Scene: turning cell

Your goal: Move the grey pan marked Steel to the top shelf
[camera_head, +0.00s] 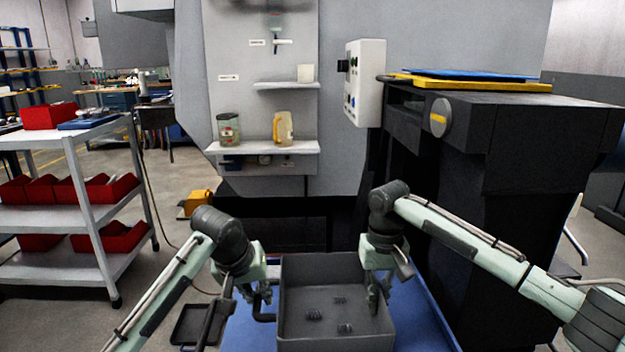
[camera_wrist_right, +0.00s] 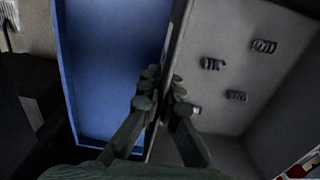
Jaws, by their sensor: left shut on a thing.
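No Steel marking is readable. My left gripper (camera_head: 262,294) is shut on the dark handle at the pan's left side. My right gripper (camera_head: 377,300) is at the pan's right wall. In the right wrist view its fingers (camera_wrist_right: 160,88) straddle the wall of the pan (camera_wrist_right: 228,75); whether they press on it is unclear. The cart's top shelf (camera_head: 28,142) is at the left.
The cart's top holds a red bin (camera_head: 48,116) and a blue item; several red bins sit lower. The wall panel has small shelves (camera_head: 262,149) with jars. A black machine (camera_head: 520,200) stands at the right. A dark tray (camera_head: 195,326) lies left of the pan.

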